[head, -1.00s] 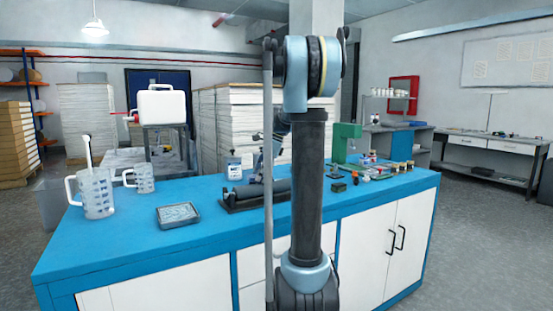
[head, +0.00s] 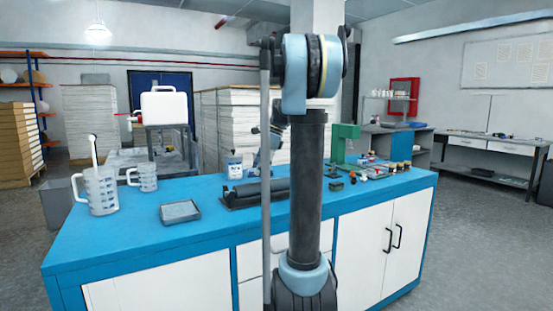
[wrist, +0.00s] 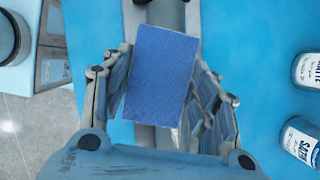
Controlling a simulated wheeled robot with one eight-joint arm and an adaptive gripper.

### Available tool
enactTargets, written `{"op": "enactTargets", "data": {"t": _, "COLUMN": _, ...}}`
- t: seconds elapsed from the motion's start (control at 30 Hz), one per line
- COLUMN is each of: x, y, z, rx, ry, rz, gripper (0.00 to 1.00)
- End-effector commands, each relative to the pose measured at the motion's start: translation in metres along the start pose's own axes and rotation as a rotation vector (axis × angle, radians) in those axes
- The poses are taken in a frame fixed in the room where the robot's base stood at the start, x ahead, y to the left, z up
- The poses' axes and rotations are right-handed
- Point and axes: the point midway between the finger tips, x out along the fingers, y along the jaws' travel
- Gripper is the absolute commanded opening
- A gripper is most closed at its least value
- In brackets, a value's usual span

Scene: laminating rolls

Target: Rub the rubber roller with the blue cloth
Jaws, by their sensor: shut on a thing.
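A blue cloth (wrist: 161,75), a flat textured rectangle, sits between the fingers of my gripper (wrist: 160,82) in the wrist view. My gripper is shut on it. The grey rubber roller (wrist: 168,14) runs lengthwise below the cloth, which covers its middle. I cannot tell whether the cloth touches the roller. In the head view the dark roller (head: 264,187) lies on its base on the blue bench, partly behind my arm. My gripper and the cloth cannot be made out there.
A shallow grey tray (head: 180,211) lies left of the roller. Measuring jugs (head: 100,190) stand at the bench's left end. White labelled containers (wrist: 304,140) stand beside the roller. A green press (head: 344,145) and several small items stand on the right. The front left of the bench is clear.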

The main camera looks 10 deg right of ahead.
Motion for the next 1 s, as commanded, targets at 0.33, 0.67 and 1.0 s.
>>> {"op": "enactTargets", "data": {"t": 0.33, "x": -0.029, "y": 0.000, "z": 0.012, "rx": 0.000, "ry": 0.000, "rz": 0.000, "gripper": 0.20}}
{"op": "enactTargets", "data": {"t": 0.67, "x": -0.040, "y": 0.000, "z": 0.017, "rx": -0.001, "ry": 0.000, "rz": 0.000, "gripper": 0.20}}
{"op": "enactTargets", "data": {"t": 1.0, "x": -0.040, "y": 0.000, "z": 0.017, "rx": -0.001, "ry": 0.000, "rz": 0.000, "gripper": 0.20}}
